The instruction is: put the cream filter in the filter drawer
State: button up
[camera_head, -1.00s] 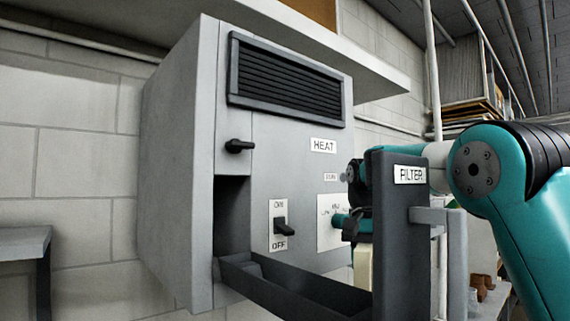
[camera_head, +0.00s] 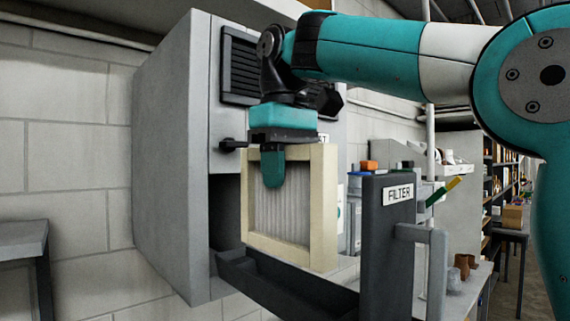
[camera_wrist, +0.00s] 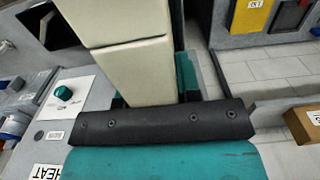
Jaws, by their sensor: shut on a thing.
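The cream filter (camera_head: 325,215), a pleated panel in a cream frame, hangs upright from my gripper (camera_head: 272,170). My gripper is shut on its top edge, with one teal finger across the near face. The filter drawer (camera_head: 300,292) is pulled out from the grey cabinet, its dark front labelled FILTER. The filter's lower edge shows just above the drawer's near wall in the picture; I cannot tell its exact gap or sideways alignment. In the wrist view the filter (camera_wrist: 125,65) runs between the fingers.
The grey heater cabinet (camera_head: 165,170) stands on the left, with a vent grille (camera_head: 238,70) and a small black latch (camera_head: 232,145). The drawer's handle (camera_head: 437,265) sticks out on the right. A bench with small items lies behind. A side table (camera_head: 22,245) is at far left.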

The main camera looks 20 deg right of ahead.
aim_at(284, 219)
jog(key=shift+f, duration=3.05)
jog(key=shift+f+b, duration=0.4)
jog(key=shift+f, duration=0.15)
jog(key=o, duration=1.1)
jog(key=shift+r, duration=0.1)
notch_tip(284, 219, up, 7)
jog(key=shift+r+p, duration=0.15)
jog(key=shift+p, duration=0.25)
